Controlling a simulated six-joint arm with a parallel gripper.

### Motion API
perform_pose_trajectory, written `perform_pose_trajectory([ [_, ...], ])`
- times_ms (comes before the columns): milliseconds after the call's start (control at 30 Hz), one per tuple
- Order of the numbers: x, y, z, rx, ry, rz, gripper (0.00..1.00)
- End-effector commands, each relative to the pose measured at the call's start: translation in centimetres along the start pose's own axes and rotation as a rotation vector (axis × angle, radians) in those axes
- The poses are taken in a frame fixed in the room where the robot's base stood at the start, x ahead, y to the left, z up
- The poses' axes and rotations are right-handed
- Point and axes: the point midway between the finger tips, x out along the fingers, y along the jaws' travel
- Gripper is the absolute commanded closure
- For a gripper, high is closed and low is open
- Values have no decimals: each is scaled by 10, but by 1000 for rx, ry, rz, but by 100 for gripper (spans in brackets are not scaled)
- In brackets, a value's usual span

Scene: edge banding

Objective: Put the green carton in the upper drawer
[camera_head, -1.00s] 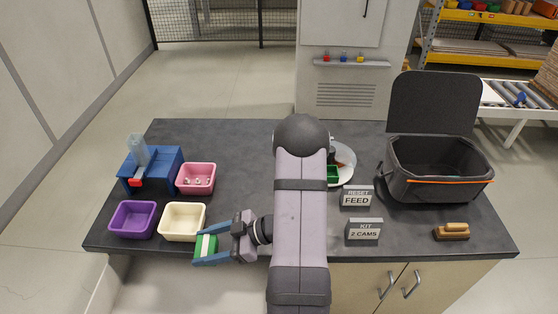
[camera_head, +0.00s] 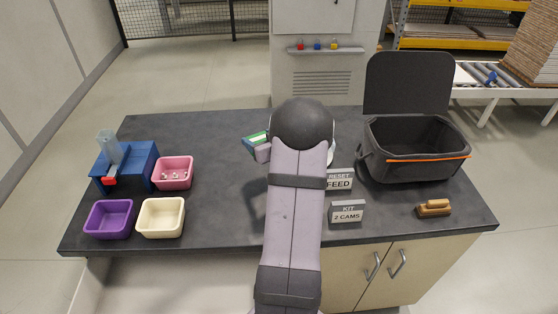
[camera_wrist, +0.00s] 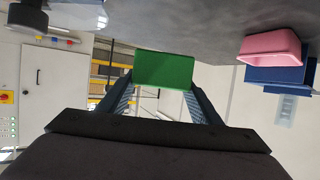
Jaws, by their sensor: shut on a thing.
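My gripper (camera_wrist: 163,82) is shut on the green carton (camera_wrist: 165,69), with a finger on each side of it in the wrist view. In the head view the carton (camera_head: 257,138) shows as a small green and white patch left of my arm's dark joint, above the worktop. Most of my gripper is hidden behind my arm there. No open drawer shows in either view. A cabinet with door handles (camera_head: 398,263) stands under the worktop at the right.
A purple bin (camera_head: 109,219), cream bin (camera_head: 161,218), pink bin (camera_head: 173,173) and blue dispenser (camera_head: 124,165) stand on the left of the worktop (camera_head: 215,215). An open dark bag (camera_head: 415,150), two signs (camera_head: 347,212) and a brush (camera_head: 434,208) are at the right.

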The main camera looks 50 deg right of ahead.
Motion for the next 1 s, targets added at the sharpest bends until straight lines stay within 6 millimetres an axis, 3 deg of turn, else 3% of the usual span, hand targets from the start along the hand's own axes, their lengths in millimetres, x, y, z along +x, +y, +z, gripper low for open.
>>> perform_pose_trajectory([
  [433, 2, 7, 14, 25, -1, 59, 65],
  [800, 19, 7, 58, 25, -2, 59, 65],
  [1000, 23, 7, 63, 23, 2, 59, 65],
])
